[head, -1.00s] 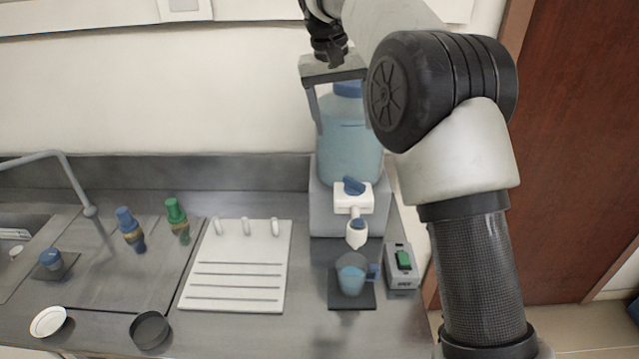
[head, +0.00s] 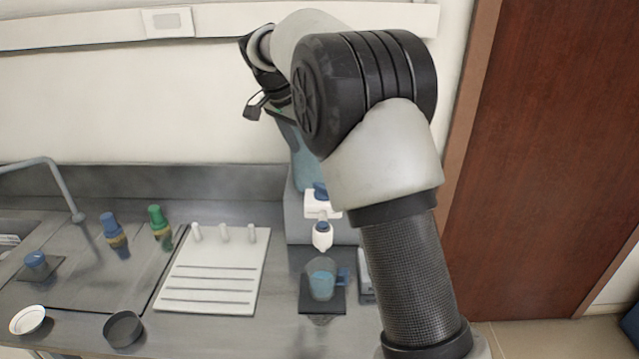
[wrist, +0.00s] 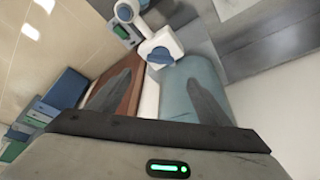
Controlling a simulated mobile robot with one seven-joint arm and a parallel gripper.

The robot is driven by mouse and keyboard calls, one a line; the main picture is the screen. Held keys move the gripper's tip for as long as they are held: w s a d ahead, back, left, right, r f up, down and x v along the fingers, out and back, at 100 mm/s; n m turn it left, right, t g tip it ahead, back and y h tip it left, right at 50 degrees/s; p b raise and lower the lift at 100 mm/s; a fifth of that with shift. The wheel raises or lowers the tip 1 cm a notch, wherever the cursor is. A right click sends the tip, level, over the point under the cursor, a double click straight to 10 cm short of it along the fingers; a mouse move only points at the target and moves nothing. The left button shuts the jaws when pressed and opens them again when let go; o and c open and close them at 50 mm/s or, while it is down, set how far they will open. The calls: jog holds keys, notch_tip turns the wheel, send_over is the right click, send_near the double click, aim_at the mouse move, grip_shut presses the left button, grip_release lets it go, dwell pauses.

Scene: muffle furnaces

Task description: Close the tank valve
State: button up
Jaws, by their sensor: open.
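The blue water tank (head: 303,160) stands at the back of the counter, largely hidden by my arm. Its white valve (head: 316,208) with a blue handle (head: 320,191) is at its lower front, above a spout. The valve (wrist: 150,42) and its blue handle (wrist: 160,55) also show in the wrist view, beyond my fingertips and apart from them. My gripper (head: 258,106) is open and empty, up beside the tank's upper left. In the wrist view its two fingers (wrist: 160,85) are spread, with the tank (wrist: 176,92) beyond them.
A cup (head: 321,284) with blue liquid stands on a dark pad under the spout. A white board (head: 212,270) with pegs lies to its left. Blue (head: 113,233) and green (head: 159,226) bottles and a dark dish (head: 123,328) are farther left. A door (head: 560,160) is at right.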

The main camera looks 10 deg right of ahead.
aim_at(323, 187)
jog(key=x, duration=1.2)
jog(key=shift+f+p, duration=0.2)
jog(key=shift+p, duration=0.2)
jog(key=c, duration=1)
